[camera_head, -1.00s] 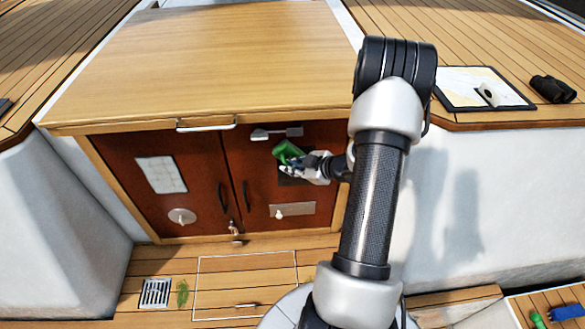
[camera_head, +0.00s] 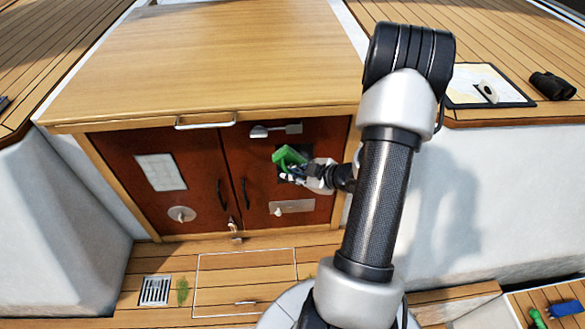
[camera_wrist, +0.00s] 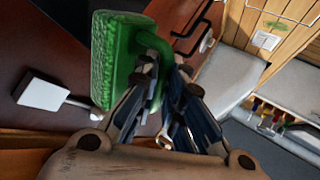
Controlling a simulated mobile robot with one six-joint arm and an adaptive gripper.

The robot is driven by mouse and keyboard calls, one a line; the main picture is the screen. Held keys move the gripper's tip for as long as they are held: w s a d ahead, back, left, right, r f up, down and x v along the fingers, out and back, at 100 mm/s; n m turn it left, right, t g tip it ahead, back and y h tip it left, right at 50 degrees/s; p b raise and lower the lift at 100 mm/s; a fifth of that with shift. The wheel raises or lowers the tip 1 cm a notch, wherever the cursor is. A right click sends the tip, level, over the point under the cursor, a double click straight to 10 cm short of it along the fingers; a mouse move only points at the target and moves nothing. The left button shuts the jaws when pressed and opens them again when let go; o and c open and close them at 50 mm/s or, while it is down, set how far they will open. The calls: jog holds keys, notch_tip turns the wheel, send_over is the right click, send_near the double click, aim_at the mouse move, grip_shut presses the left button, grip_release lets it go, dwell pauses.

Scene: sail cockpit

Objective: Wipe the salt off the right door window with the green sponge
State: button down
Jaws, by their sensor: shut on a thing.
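The green sponge (camera_head: 287,158) is held in my gripper (camera_head: 296,172) in front of the right door (camera_head: 240,165). The sponge also shows large in the wrist view (camera_wrist: 122,62), with my gripper's fingers (camera_wrist: 165,85) shut on its handle side. A small part of the dark right door window (camera_head: 281,177) shows around the sponge and gripper; most of it is hidden. No salt can be made out on it. I cannot tell whether the sponge touches the pane.
The left door (camera_head: 150,205) has a pale sheet (camera_head: 161,172) and a round knob plate (camera_head: 181,214). A metal latch (camera_head: 276,130) sits above the window and a plate (camera_head: 292,206) below it. The wooden hatch top (camera_head: 220,60) overhangs the doors. Binoculars (camera_head: 552,86) lie at the right.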

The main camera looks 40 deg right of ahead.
jog(key=shift+s+a, duration=0.3)
jog(key=shift+s, duration=0.05)
jog(key=shift+s+a+b, duration=0.3)
jog(key=shift+s+a, duration=0.65)
jog(key=shift+s, duration=0.2)
